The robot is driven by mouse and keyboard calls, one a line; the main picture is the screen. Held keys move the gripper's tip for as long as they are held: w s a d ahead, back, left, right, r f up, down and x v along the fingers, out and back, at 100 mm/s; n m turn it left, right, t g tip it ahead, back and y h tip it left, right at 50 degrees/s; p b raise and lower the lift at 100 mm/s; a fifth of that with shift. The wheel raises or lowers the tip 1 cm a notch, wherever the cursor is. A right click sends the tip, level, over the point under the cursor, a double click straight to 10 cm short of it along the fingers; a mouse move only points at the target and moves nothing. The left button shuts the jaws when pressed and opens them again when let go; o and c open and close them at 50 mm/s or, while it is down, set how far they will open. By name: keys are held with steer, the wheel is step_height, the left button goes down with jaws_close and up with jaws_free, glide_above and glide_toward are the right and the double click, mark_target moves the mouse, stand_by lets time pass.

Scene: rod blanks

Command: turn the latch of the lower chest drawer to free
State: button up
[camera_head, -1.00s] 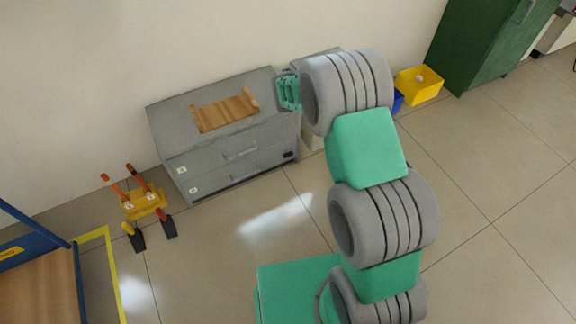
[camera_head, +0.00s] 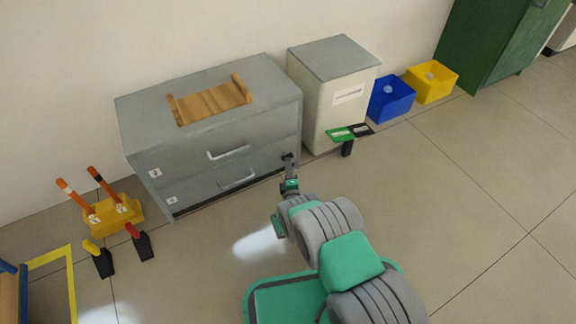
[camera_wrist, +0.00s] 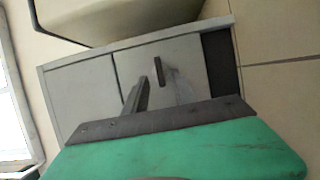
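The grey chest (camera_head: 190,150) stands against the wall with two drawers. The lower drawer (camera_head: 205,190) has a bar handle (camera_head: 236,180) and looks closed. A small dark latch (camera_head: 288,156) sits at the right end of the drawer front; its turn position is too small to read. My gripper (camera_head: 290,170) is right in front of the latch, its tip overlapping or very near it; contact cannot be told. In the wrist view, a dark finger (camera_wrist: 136,97) reaches toward a grey panel, with a small dark upright piece beside its tip. Finger opening is unclear.
A wooden cradle (camera_head: 210,101) lies on the chest. A pale cabinet (camera_head: 335,95) stands to its right, with blue (camera_head: 391,98) and yellow (camera_head: 432,82) bins beyond. A yellow tool holder (camera_head: 113,214) is on the floor at left. The floor before the chest is mostly clear.

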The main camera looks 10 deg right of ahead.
mark_target(287, 156)
steer(key=w, duration=0.3)
steer(key=shift+d+b, duration=0.1)
steer(key=shift+b, duration=0.25)
steer(key=shift+c, duration=0.4)
jaws_close()
